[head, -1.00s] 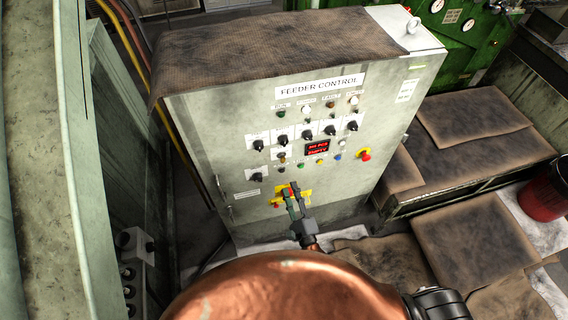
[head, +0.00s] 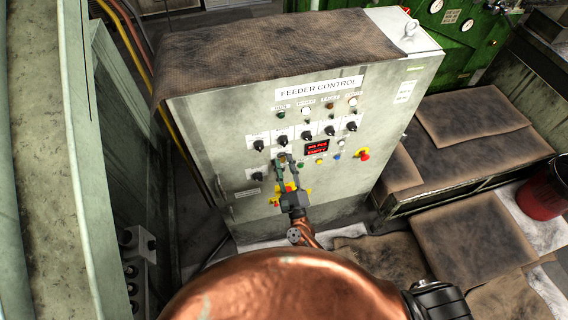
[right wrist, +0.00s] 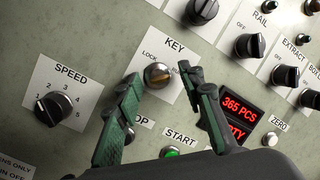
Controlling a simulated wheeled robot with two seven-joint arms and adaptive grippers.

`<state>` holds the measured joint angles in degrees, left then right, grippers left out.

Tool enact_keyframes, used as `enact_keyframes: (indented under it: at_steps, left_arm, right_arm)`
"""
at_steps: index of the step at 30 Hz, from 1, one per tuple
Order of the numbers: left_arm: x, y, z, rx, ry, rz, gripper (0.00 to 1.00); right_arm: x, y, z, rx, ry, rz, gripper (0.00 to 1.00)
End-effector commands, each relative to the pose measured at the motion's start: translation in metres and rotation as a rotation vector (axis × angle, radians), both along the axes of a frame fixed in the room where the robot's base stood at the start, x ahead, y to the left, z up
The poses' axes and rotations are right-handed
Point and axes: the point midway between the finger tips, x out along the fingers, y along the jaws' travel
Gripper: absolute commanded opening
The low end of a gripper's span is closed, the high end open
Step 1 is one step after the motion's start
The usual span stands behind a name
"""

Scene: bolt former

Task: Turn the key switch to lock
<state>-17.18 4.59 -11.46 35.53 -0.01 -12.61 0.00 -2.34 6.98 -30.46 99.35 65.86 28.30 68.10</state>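The key switch (right wrist: 157,75) is a round brass-coloured knob on a white plate marked KEY, with LOCK printed at its upper left. The wording on its other side is hidden by a finger. In the head view the key switch (head: 283,158) is on the left part of the grey feeder control cabinet (head: 225,130), mostly covered by my gripper. My right gripper (right wrist: 160,73) is open, its two green-grey fingers apart, with the knob showing between the fingertips. In the head view the right gripper (head: 286,160) reaches up to the panel. I cannot tell whether it touches. My left gripper is not in view.
Near the key are the SPEED knob (right wrist: 53,108), the green START button (right wrist: 172,152), a red display (right wrist: 238,117) and several black knobs in the row above. A red emergency button (head: 365,156) is at the panel's right. A yellow-and-red switch (head: 274,199) is below the fingers.

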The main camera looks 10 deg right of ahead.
Motion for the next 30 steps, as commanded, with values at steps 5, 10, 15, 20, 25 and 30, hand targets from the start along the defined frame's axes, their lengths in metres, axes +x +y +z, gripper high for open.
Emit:
enact_keyframes:
  at_steps: [5,10,15,20,25,30]
  left_arm:
    - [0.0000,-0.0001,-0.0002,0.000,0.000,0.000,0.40]
    - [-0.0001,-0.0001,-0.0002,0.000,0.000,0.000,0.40]
    - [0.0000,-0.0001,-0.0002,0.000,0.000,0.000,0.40]
    - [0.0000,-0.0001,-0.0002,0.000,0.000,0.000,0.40]
    - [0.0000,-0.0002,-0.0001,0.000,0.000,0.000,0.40]
    - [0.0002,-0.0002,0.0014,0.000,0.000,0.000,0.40]
  right_arm:
    - [-0.0002,0.0000,-0.0002,0.000,0.000,0.000,0.34]
    - [-0.0002,0.0000,-0.0001,0.000,0.000,0.000,0.22]
    - [-0.0003,0.0000,0.0001,0.000,0.000,0.000,0.10]
    - [-0.0003,0.0000,0.0001,0.000,0.000,0.000,0.00]
    - [-0.0003,0.0000,0.0001,-0.002,-0.001,0.000,0.00]
    - [-0.0003,-0.0002,0.0004,-0.025,-0.003,0.000,0.00]
